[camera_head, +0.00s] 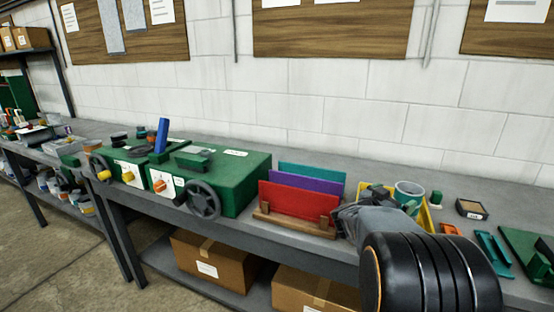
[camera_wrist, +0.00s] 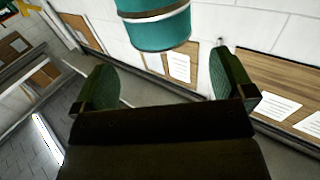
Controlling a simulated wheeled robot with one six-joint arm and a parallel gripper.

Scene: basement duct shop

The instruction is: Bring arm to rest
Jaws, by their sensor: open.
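My gripper (camera_wrist: 161,65) is open, with its two green-padded fingers apart at left and right in the wrist view. Nothing shows gripped between them. In the head view my arm reaches in from the lower right over the bench, and its black link hides part of the gripper. A grey-teal cup (camera_head: 408,190) shows just beyond the gripper, near a yellow bin (camera_head: 426,218). A teal cylinder with a dark band (camera_wrist: 160,28) is cut by the top edge of the wrist view; I cannot tell whether it is the cup.
On the grey bench (camera_head: 236,228) stand red, purple and teal panels in a wooden rack (camera_head: 290,222), left of my arm. Green machines with handwheels (camera_head: 226,180) are further left. A small dark box (camera_head: 471,209) and teal parts (camera_head: 492,250) lie right. Cardboard boxes (camera_head: 208,262) sit below.

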